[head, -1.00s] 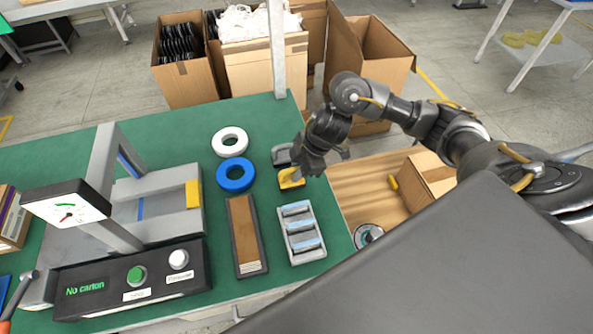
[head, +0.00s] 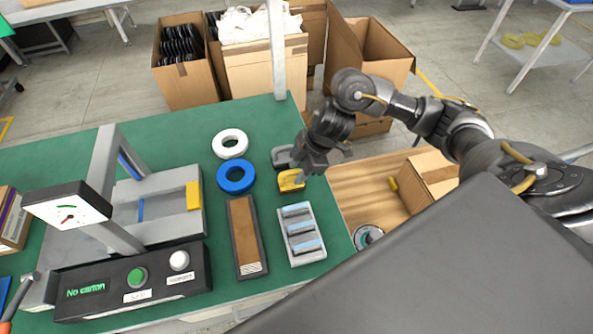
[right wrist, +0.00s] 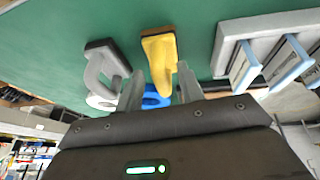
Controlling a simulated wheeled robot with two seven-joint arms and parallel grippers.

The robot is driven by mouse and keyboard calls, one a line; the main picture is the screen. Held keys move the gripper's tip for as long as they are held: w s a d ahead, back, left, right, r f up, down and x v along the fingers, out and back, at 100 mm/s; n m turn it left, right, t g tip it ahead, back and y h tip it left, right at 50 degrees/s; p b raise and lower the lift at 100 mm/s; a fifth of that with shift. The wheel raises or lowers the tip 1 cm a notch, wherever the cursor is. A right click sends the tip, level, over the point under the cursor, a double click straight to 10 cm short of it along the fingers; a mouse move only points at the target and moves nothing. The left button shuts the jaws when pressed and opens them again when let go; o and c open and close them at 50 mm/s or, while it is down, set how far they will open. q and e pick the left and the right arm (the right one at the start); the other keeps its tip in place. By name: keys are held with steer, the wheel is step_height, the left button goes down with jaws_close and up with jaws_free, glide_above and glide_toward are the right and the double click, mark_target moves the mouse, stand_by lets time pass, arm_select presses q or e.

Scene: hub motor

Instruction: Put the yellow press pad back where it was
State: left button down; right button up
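The yellow press pad (head: 291,181), a handle-shaped piece on a dark base, stands on the green table near its right edge. It also shows in the right wrist view (right wrist: 159,55). My right gripper (head: 309,168) is at the pad, from its right side in the head view. In the right wrist view the two fingers (right wrist: 160,78) are apart, one on either side of the pad's near end. I cannot tell whether they touch it. My left gripper is not in view.
A grey pad of like shape (head: 282,157) stands close behind the yellow one. A blue ring (head: 222,183), a white ring (head: 218,145), a brown-topped block (head: 243,235) and a grey tray with bluish bars (head: 318,246) lie nearby. A press stand (head: 165,224) is at left.

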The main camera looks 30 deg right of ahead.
steer(key=p+v, duration=0.1)
steer(key=v, duration=0.9)
steer(key=shift+r, duration=0.2)
steer(key=shift+s+d, duration=0.1)
